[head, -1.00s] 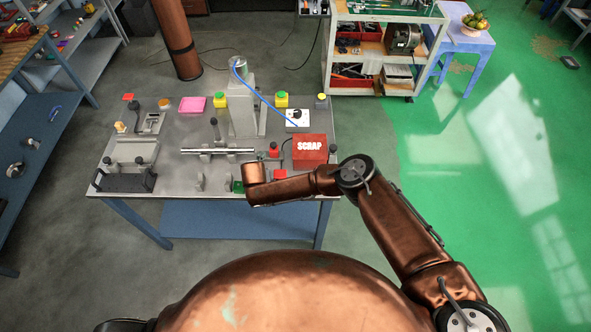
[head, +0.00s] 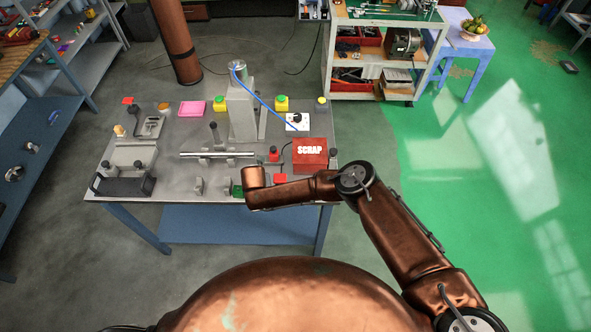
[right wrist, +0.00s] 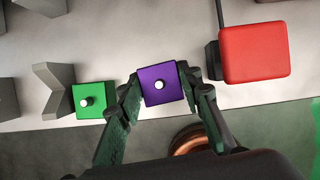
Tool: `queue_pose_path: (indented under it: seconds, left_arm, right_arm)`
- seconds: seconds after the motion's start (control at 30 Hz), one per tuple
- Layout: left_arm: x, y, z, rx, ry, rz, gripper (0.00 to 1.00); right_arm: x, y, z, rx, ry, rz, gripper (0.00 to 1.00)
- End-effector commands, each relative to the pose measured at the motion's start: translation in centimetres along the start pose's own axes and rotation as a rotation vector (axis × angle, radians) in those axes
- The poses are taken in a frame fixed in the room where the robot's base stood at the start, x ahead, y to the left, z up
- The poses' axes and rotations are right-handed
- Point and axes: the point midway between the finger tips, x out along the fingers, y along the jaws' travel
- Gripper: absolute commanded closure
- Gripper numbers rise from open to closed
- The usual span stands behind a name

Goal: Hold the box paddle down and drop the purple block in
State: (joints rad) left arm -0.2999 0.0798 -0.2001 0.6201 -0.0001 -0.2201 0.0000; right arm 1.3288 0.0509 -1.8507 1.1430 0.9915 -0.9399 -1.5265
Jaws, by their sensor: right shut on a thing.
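The red box marked SCRAP (head: 310,154) stands at the right end of the cart top. A flat red pad (head: 280,178), perhaps the paddle, lies in front of it; it also seems to be the red square in the right wrist view (right wrist: 255,53). The purple block (right wrist: 158,75), with a white dot on top, is between the fingers of my right gripper (right wrist: 162,88), which is shut on it. I cannot tell whether the block is off the surface. In the head view my right wrist hides this block. My left gripper is out of view.
A green block (right wrist: 88,101) sits just left of the purple one, beside a grey V-shaped holder (right wrist: 53,88). A metal bar (head: 217,154) lies on supports mid-cart. A grey post (head: 243,108) with a blue cable stands behind. The cart's front edge is close.

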Motion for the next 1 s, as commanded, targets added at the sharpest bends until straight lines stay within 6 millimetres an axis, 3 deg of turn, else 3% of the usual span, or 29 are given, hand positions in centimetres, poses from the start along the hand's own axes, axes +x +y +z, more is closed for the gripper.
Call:
queue_pose_path:
  seconds: [0.27,1.0]
  left_arm:
    - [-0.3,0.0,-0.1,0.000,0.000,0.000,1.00]
    - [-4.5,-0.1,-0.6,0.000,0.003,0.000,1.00]
  right_arm:
    - [-0.3,0.0,0.2,0.000,0.000,0.000,0.91]
    - [-5.5,0.0,2.4,0.000,-0.001,0.000,0.91]
